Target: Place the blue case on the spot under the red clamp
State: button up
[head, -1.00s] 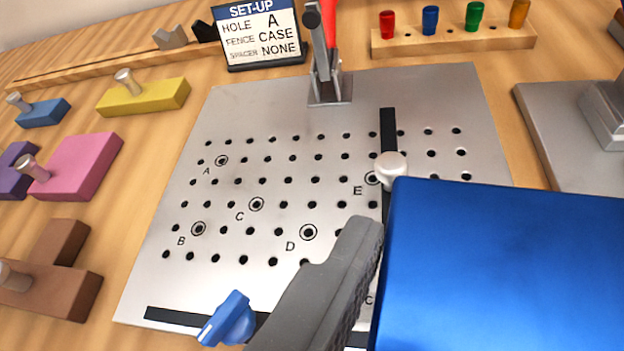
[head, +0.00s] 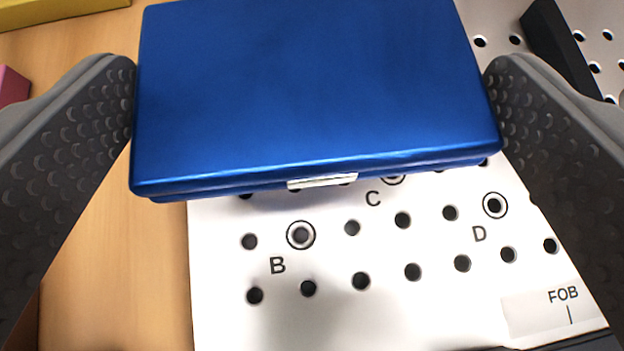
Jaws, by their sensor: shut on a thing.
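The blue case (head: 315,90) is a flat, shiny box with a silver clasp on its near edge. My gripper (head: 315,115) is shut on it, one grey textured finger against its left side and one against its right. The case hangs over the perforated metal plate (head: 225,325), covering the plate's upper left part and some wood. Holes marked B, C and D show just below the case's near edge. The red clamp is not in view now, and the spot under it cannot be seen.
A black strip (head: 562,45) lies on the plate at the upper right. A yellow block (head: 50,10) and a pink block (head: 12,86) show at the left edge. Bare wood (head: 110,270) lies left of the plate. A FOB label (head: 560,305) is at the plate's lower right.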

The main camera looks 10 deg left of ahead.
aim_at(315, 209)
jog(key=shift+f+b, duration=0.3)
jog(key=shift+f, duration=2.75)
jog(key=shift+f, duration=0.1)
jog(key=o, duration=0.7)
jog(key=shift+o, duration=0.2)
jog(key=shift+s+d+r, duration=0.1)
jog(key=shift+s+r, duration=0.3)
jog(key=shift+s, duration=0.1)
jog(key=p+v, duration=0.1)
jog(key=v, duration=0.8)
jog(key=shift+s+r, duration=0.15)
jog(key=shift+v, duration=0.75)
